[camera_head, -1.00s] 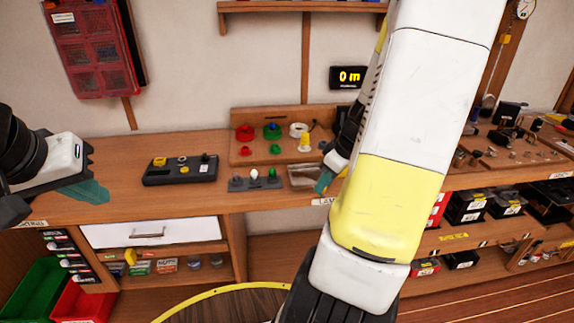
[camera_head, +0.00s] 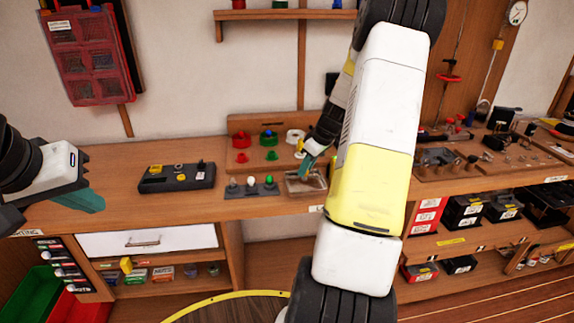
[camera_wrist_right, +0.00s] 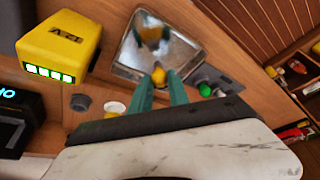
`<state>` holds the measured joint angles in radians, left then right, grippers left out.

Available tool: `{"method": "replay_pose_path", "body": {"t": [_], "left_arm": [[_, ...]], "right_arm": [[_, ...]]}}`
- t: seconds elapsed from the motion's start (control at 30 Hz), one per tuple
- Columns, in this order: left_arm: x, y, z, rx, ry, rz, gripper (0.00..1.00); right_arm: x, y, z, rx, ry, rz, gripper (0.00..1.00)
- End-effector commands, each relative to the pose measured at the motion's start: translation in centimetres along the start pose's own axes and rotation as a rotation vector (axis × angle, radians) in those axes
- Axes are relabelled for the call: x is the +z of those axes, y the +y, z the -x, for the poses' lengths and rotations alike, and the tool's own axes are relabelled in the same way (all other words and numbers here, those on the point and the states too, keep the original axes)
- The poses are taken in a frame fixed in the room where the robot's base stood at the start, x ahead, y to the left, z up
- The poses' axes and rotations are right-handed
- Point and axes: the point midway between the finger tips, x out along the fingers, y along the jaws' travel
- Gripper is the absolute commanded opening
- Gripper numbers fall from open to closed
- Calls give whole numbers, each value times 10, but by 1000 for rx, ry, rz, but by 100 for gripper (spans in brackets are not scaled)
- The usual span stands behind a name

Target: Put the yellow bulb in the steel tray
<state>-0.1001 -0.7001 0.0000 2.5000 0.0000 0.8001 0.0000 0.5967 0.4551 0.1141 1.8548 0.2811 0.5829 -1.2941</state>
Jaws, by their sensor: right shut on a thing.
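The yellow bulb (camera_wrist_right: 158,76) is held between the teal fingertips of my right gripper (camera_wrist_right: 160,86), in the right wrist view. The steel tray (camera_wrist_right: 128,68) lies just beyond the fingertips there, with a blurred reflection in its bottom. In the head view my right gripper (camera_head: 307,165) is over the back part of the steel tray (camera_head: 318,189), on the front of the bench. The bulb cannot be made out in the head view. My left gripper (camera_head: 88,200) hangs at the far left, away from these things; its finger gap is not clear.
A black control box (camera_head: 177,177) is further left. A wooden stand (camera_head: 240,143) with coloured parts is behind. A yellow box (camera_wrist_right: 58,45) with green lights is near the right wrist.

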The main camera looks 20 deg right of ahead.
Motion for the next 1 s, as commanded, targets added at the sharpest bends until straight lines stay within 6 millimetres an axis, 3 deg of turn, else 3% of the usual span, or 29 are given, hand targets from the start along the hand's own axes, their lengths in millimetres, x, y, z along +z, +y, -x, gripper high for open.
{"method": "replay_pose_path", "body": {"t": [0.13,0.47,0.5,0.6,1.0], "left_arm": [[0,0,0,0,0,0,0],[0,0,0,0,0,0,0],[0,0,0,0,0,0,0],[0,0,0,0,0,0,0],[0,0,0,0,0,0,0]], "right_arm": [[8,0,-18,-1,0,-2,0],[9,0,-21,0,0,-1,0],[9,0,-21,1,1,-1,25],[9,0,-21,1,1,0,43],[8,1,-14,2,1,-1,43]]}}
